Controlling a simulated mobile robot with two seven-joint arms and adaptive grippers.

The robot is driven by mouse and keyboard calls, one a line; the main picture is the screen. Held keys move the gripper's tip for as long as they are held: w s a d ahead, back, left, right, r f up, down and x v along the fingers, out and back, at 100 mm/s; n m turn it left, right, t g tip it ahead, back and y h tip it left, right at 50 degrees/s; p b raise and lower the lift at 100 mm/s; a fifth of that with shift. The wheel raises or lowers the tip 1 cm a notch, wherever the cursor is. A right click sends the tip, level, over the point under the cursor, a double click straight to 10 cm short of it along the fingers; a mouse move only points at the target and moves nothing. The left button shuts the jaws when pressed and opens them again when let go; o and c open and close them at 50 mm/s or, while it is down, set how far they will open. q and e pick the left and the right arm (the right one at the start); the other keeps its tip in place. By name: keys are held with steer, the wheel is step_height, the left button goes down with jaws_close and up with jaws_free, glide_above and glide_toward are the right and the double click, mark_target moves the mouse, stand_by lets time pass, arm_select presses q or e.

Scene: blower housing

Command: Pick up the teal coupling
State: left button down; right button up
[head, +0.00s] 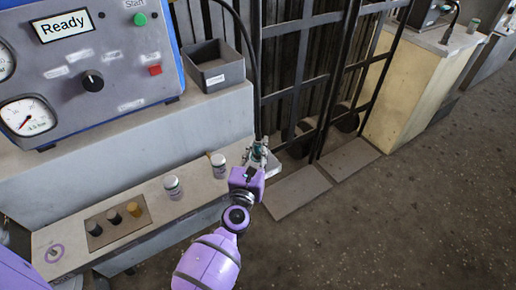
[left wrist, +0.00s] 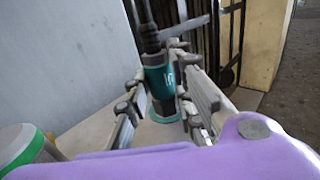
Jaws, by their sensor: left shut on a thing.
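The teal coupling (left wrist: 158,82) is upright between the two fingers of my left gripper (left wrist: 160,98) in the left wrist view. It has a pale mark on its side, a wider teal ring at its base and a dark upper part. My left gripper (head: 257,158) is shut on it. In the head view only a small teal patch of the coupling (head: 257,149) shows between the fingers, at the right end of the pale ledge. I cannot tell whether its base touches the ledge. My right gripper is not in view.
A black hose (head: 257,80) hangs down just above the coupling. Two white-capped containers (head: 173,187) (head: 219,166) stand on the ledge (head: 195,200), left of my gripper. A small tray (head: 118,222) holds three plugs. A grey bin (head: 214,66) sits behind; a metal gate (head: 300,75) stands right.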

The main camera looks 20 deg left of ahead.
mark_target(257, 138)
arm_select(q)
steer(key=shift+r+p, duration=0.55)
steer(key=shift+r, duration=0.1)
steer(key=r+p, duration=0.3)
steer(key=shift+s+r, duration=0.2)
steer(key=shift+s, duration=0.15)
steer(key=s+r+p, duration=0.6)
steer(key=s+r, duration=0.2)
steer(key=s, duration=0.5)
steer(key=shift+s+r+p, duration=0.15)
steer(key=shift+r+p, duration=0.05)
steer(key=shift+p, duration=0.15)
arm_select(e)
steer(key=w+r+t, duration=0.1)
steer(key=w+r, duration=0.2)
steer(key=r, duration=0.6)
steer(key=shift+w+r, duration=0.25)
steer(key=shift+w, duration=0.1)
arm_select(q)
steer(key=shift+a, duration=0.1)
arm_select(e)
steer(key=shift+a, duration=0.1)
